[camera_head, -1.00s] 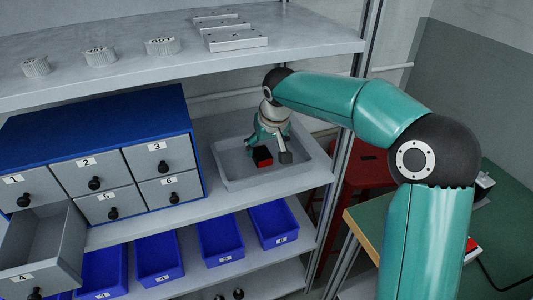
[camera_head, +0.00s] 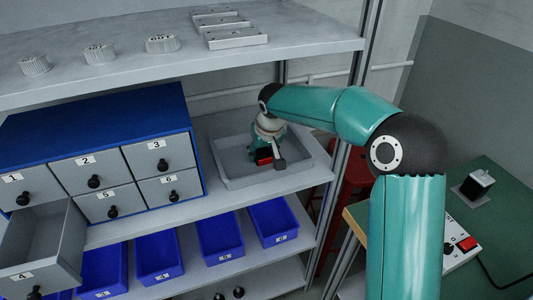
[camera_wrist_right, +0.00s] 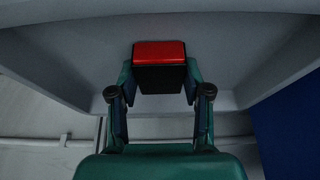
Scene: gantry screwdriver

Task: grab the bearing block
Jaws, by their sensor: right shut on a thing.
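The bearing block, a small block with a red face and black sides (camera_head: 264,156), is in the grey tray (camera_head: 232,182) on the middle shelf. My right gripper (camera_head: 268,147) reaches down to it from above. In the right wrist view the block (camera_wrist_right: 160,66) sits between the two fingertips of the right gripper (camera_wrist_right: 160,85), which are shut on its sides. I cannot tell whether the block still touches the tray floor. My left gripper is not in view.
A blue drawer cabinet (camera_head: 100,122) stands left of the tray, with drawer 4 (camera_head: 42,250) pulled out. The upper shelf (camera_head: 310,40) overhangs behind the arm. Blue bins (camera_head: 220,235) line the shelf below. A rack post (camera_head: 345,165) and a green table (camera_head: 510,215) are at the right.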

